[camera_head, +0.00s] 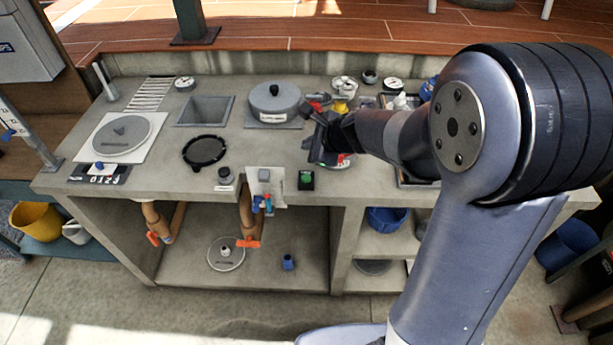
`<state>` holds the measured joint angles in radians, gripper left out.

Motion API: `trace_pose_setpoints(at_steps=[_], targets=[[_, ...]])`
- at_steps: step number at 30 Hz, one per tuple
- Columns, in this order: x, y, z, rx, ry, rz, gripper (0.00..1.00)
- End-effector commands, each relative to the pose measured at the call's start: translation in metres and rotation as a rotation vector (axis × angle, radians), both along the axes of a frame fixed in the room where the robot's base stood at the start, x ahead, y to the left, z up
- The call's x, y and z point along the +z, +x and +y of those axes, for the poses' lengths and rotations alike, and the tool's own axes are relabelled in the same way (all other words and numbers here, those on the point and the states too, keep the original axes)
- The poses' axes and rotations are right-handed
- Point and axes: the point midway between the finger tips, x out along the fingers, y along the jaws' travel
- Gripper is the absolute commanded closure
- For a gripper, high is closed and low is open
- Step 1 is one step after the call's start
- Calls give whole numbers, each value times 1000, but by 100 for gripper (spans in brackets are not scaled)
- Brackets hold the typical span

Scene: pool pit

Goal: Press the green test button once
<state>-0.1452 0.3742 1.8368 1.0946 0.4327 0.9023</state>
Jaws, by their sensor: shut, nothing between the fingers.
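The green test button (306,178) sits in a small black housing near the front edge of the concrete counter, right of a light upright plate with a knob. My gripper (318,158) is shut and empty. In the picture it lies just above and slightly right of the button, pointing toward the counter. I cannot tell its exact height over the counter. It appears apart from the button, whose green top is in plain view. My arm hides part of the counter's right side.
The concrete counter (330,192) holds a grey lidded pot (275,103), a black ring (204,152), a square basin (205,110) and a round lid on a white plate (122,137). The light upright plate (264,184) stands close left of the button. Small items crowd the back right.

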Motion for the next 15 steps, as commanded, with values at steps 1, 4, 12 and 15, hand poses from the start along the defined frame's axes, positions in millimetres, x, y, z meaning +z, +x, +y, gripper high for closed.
trace_pose_setpoints(at_steps=[1, 4, 12, 15], targets=[[-5, 0, 0, 0, 0, 0, 100], [-13, 0, 0, 1, 0, 1, 100], [-47, 0, 0, 0, 0, 1, 100], [-61, 0, 0, 1, 0, 1, 100]])
